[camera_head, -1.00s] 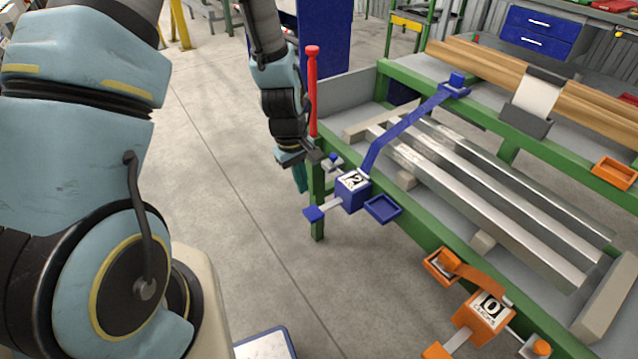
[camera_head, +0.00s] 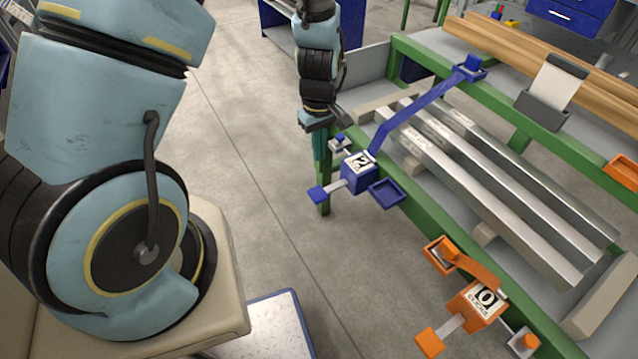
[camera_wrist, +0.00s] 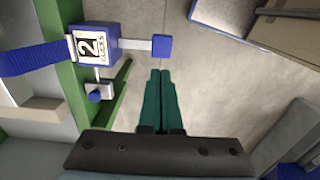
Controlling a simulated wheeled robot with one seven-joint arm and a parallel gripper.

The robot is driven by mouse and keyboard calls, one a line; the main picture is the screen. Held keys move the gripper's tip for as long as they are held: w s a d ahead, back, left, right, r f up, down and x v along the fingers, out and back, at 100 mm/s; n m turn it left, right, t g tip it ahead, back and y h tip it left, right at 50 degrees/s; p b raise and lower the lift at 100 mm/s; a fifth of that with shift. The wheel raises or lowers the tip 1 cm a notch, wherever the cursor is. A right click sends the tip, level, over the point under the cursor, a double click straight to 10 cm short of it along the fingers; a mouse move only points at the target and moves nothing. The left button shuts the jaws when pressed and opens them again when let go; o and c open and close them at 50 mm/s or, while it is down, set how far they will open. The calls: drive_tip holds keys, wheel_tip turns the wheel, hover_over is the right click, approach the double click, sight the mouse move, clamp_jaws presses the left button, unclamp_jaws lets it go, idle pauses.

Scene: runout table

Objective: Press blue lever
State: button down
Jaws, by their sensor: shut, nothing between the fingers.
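The blue lever (camera_head: 318,194) is a short grey bar with a blue square end, sticking out from a blue box (camera_head: 359,175) marked "2" on the green table's near edge. In the wrist view the lever's blue end (camera_wrist: 162,47) lies just beyond my fingertips, with a small gap in the picture. My gripper (camera_wrist: 161,73) has its two green fingers together, with nothing between them.
An orange box (camera_head: 477,305) marked "0" with its own orange lever (camera_head: 430,341) stands nearer on the same edge. A blue tray (camera_head: 387,193) and a blue-topped knob (camera_head: 340,140) flank the blue box.

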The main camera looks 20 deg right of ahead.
sight(316, 193)
wheel_tip(316, 193, down, 13)
drive_tip(key=p, duration=0.2)
drive_tip(key=shift+p, duration=0.35)
drive_tip(key=f+h+b, duration=0.1)
drive_tip(key=a+f+h+b, duration=0.1)
drive_tip(key=b, duration=0.1)
drive_tip(key=shift+f, duration=0.15)
wheel_tip(316, 193, down, 2)
drive_tip(key=h+b, duration=0.2)
drive_tip(key=b, duration=0.1)
drive_tip(key=shift+s+t+b, duration=0.1)
drive_tip(key=shift+t+b, duration=0.25)
drive_tip(key=shift+t, duration=0.05)
drive_tip(key=shift+d+f+b, duration=0.1)
drive_tip(key=shift+f+b, duration=0.75)
drive_tip(key=shift+f, duration=0.25)
